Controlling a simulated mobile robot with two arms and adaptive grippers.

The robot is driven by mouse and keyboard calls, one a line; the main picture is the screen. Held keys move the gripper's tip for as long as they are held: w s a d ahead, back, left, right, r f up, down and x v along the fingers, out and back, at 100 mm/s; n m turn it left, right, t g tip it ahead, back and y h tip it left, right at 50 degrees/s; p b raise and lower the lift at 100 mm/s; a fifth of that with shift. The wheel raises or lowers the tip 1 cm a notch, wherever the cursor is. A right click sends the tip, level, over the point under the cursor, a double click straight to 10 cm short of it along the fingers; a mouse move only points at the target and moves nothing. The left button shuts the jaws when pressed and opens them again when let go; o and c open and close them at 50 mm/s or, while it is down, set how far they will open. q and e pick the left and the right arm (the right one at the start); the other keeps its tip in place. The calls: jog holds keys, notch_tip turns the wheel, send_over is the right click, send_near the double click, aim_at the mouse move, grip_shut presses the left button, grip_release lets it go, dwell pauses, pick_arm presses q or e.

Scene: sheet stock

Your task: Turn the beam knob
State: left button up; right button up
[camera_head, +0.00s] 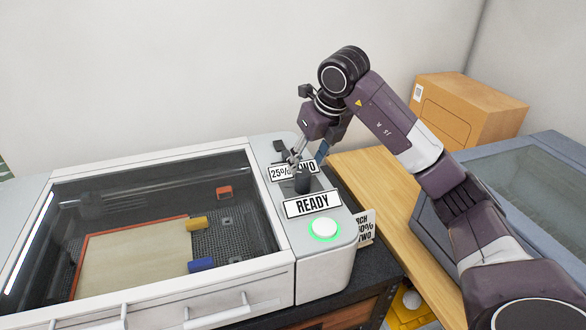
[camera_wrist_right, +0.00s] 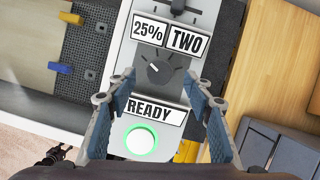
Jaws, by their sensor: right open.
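A dark round knob (camera_wrist_right: 159,70) with a white pointer stands on the light grey control panel (camera_wrist_right: 133,92), below the "25%" (camera_wrist_right: 149,32) and "TWO" (camera_wrist_right: 188,42) plates. It also shows in the head view (camera_head: 302,184) as a short dark cylinder. A second dark control (camera_wrist_right: 184,9) sits at the top of the wrist view, partly cut off. Neither is labelled beam legibly. My right gripper (camera_wrist_right: 158,80) is open above the panel, its fingertips on either side of the knob in the wrist view. Contact cannot be told. My left gripper is not in view.
A "READY" plate (camera_head: 312,203) and a white button with a green ring (camera_head: 324,229) lie near the knob. The glass-lidded machine bed (camera_head: 140,258) is left. A printed card (camera_head: 365,227) leans at the panel's right side. A cardboard box (camera_head: 462,112) stands behind.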

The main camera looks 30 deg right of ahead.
aim_at(305, 174)
jog(key=shift+s+f, duration=0.1)
jog(key=shift+f, duration=0.3)
notch_tip(305, 174, down, 2)
jog(key=shift+p, duration=0.75)
jog(key=shift+p+x, duration=0.35)
jog(key=shift+x, duration=0.9)
jog(key=shift+w+f, duration=0.55)
jog(key=shift+f, duration=0.1)
jog(key=shift+s, duration=0.1)
jog(key=c, duration=1.2)
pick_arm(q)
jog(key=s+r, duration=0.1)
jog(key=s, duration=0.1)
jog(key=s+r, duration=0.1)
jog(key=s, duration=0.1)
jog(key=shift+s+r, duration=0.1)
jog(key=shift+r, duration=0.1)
pick_arm(e)
jog(key=shift+o, duration=0.2)
